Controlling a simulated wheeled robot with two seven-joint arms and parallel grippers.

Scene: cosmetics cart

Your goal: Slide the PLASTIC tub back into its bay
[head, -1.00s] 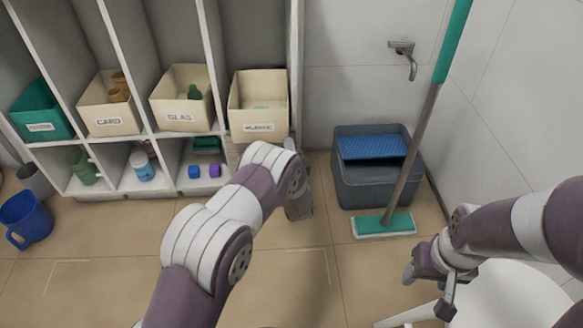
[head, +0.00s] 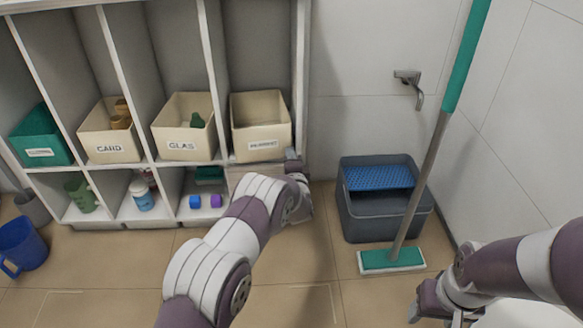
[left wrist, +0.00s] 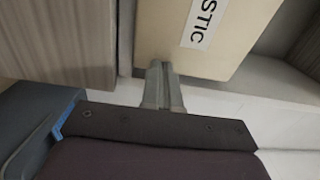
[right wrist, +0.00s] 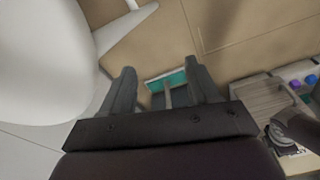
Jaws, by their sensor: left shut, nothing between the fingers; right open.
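The cream PLASTIC tub (head: 262,128) sits upright in the rightmost upper bay of the white shelf unit, its front about in line with the neighbouring tubs. Its label faces out, blurred in the head view and partly readable as "STIC" in the left wrist view (left wrist: 202,20). My left gripper (head: 293,155) is shut and empty at the tub's lower right front corner. In the left wrist view its fingertips (left wrist: 159,66) are at the tub's lower front edge; I cannot tell whether they touch. My right gripper (right wrist: 158,70) is open and empty, away at the lower right.
The GLAS tub (head: 183,128), CARD tub (head: 109,133) and green tub (head: 41,137) fill the other upper bays. A grey bucket (head: 384,215) and a green mop (head: 391,260) stand on the right. A blue jug (head: 20,246) is at the left. A white seat is beside my right gripper (right wrist: 40,60).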

